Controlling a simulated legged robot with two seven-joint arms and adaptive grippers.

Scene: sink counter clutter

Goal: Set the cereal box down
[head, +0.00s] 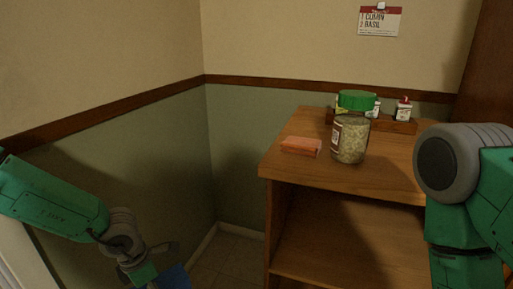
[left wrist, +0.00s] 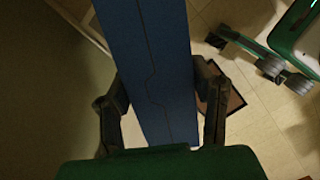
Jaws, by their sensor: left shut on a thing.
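The blue cereal box (left wrist: 148,70) fills the middle of the left wrist view, seen along a narrow side. My left gripper (left wrist: 160,105) is shut on it, with one dark finger on each side. In the head view the left gripper (head: 155,265) is low at the bottom, left of the wooden shelf unit, and only a blue corner of the box (head: 174,279) shows. The rest of the box is cut off by the frame. My right arm shows at the right edge, but its gripper is out of view.
The wooden shelf unit (head: 283,168) has a free front right top. On it are an orange-red block (head: 301,146), a labelled jar (head: 350,143) with a green lid, and a spice rack (head: 401,126) with small bottles. A list (head: 379,22) hangs above. A lower shelf (head: 345,240) looks empty.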

